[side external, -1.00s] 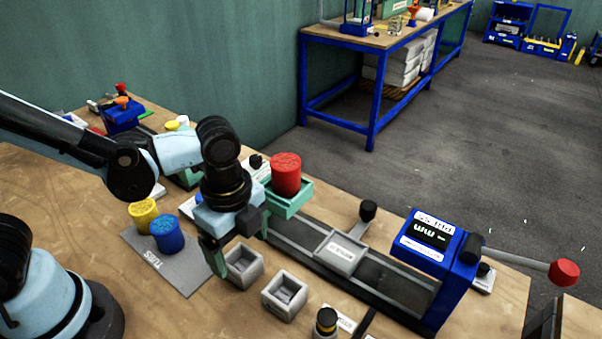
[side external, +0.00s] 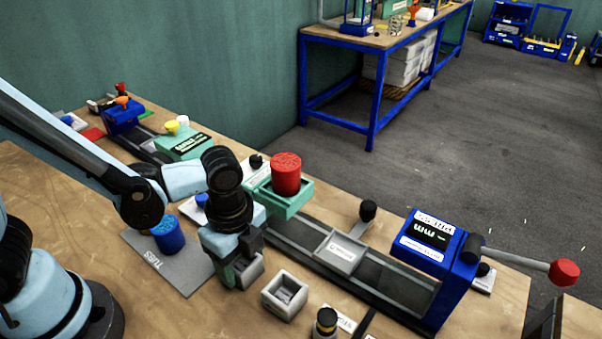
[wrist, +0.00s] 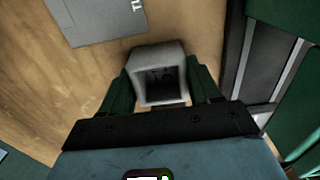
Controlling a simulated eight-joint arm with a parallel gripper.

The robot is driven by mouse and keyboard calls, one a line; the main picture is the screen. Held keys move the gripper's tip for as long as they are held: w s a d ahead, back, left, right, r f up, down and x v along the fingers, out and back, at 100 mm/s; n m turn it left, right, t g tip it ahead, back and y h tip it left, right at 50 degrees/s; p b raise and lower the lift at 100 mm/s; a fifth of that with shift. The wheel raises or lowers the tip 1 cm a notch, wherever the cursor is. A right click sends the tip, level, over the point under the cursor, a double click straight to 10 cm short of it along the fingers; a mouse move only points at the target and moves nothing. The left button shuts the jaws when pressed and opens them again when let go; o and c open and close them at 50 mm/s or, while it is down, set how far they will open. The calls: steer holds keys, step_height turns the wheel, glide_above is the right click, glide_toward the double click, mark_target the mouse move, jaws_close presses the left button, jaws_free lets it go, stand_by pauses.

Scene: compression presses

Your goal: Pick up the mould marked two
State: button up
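A grey, square, open-topped mould (side external: 252,272) stands on the wooden table, partly hidden by my gripper. In the wrist view this mould (wrist: 161,53) shows a dark marking in its hollow that I cannot read clearly. My gripper (wrist: 162,88) has a green finger against each side of it, with no clear gap, so it looks shut on this mould. In the side view my gripper (side external: 243,258) is low over the table around it. A second grey mould (side external: 285,296) stands apart to the right; its marking is not readable.
A press with a dark rail (side external: 375,285), blue head (side external: 430,243) and red-knobbed lever lies to the right. A red tub (side external: 286,174) sits on its green holder. A blue tub (side external: 168,236) stands on a grey mat (side external: 185,275). A black-topped knob (side external: 326,322) is at the front.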

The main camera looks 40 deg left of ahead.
mark_target(242, 268)
steer(key=c, duration=0.4)
steer(key=shift+r, duration=0.1)
steer(key=shift+r, duration=0.35)
step_height(242, 268, up, 3)
steer(key=shift+r, duration=0.1)
steer(key=s+d+r, duration=0.6)
steer(key=s, duration=0.3)
steer(key=shift+w+d+f+n, duration=0.1)
steer(key=shift+w+d+n, duration=0.95)
steer(key=shift+w+n, duration=2.25)
steer(key=shift+w+d+r+n, duration=0.1)
steer(key=shift+w+d+n, duration=0.9)
steer(key=shift+w+n, duration=2.3)
steer(key=shift+w+d+f+n, duration=0.1)
steer(key=shift+w+d+n, duration=0.95)
steer(key=shift+w+n, duration=2.25)
